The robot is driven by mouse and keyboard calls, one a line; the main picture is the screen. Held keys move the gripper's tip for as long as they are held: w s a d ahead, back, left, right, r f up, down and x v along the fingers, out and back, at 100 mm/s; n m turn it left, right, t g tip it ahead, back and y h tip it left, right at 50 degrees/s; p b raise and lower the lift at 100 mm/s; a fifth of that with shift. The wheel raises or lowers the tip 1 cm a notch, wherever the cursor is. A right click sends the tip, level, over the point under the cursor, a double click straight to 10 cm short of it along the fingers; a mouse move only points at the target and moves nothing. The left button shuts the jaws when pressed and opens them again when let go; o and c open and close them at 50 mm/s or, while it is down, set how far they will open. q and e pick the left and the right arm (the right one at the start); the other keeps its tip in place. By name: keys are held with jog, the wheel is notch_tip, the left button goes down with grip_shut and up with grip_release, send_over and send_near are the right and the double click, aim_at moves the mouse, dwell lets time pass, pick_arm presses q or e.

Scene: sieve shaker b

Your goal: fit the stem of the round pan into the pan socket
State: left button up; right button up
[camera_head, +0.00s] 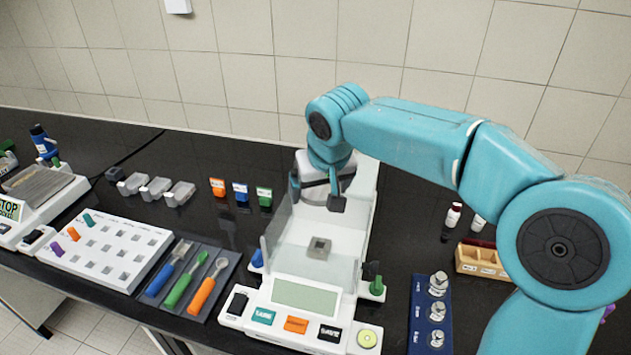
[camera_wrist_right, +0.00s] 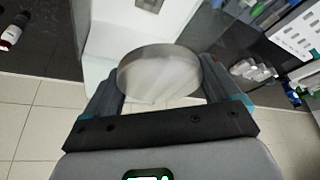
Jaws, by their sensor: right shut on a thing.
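The round pan (camera_wrist_right: 158,75) is a shiny metal disc in the right wrist view, held between the two fingers of my right gripper (camera_head: 315,196). In the head view the gripper hangs inside the balance's clear shield, and the pan is hard to make out between the dark fingers. The pan socket (camera_head: 319,248) is a small grey square block with a dark opening on the white balance's weighing deck, below and nearer than the gripper. A gap shows between the gripper and the socket. The stem is hidden. My left gripper is out of view.
Clear shield walls flank the white balance (camera_head: 258,319). A tool tray (camera_head: 222,255) and a white hole board (camera_head: 118,232) lie to the left. A blue weight holder (camera_head: 417,325) and a wooden box (camera_head: 468,262) stand to the right.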

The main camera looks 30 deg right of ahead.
jog(key=b+x, duration=0.1)
jog(key=x, duration=0.1)
jog(key=d+x, duration=0.1)
jog(key=x, duration=0.1)
jog(key=shift+b, duration=0.4)
jog(key=f+b, duration=0.8)
jog(key=f, duration=0.1)
jog(key=shift+s+a+f, duration=0.15)
jog(key=shift+a+f, duration=0.05)
jog(key=shift+a, duration=0.05)
jog(key=shift+s+a+f, duration=0.1)
jog(key=shift+s, duration=0.05)
jog(key=shift+s+a+b, duration=0.1)
jog(key=shift+s+b, duration=0.05)
jog(key=shift+b, duration=0.15)
jog(key=shift+w+f, duration=0.1)
jog(key=shift+w, duration=0.15)
jog(key=shift+s, duration=0.2)
jog(key=shift+w, duration=0.1)
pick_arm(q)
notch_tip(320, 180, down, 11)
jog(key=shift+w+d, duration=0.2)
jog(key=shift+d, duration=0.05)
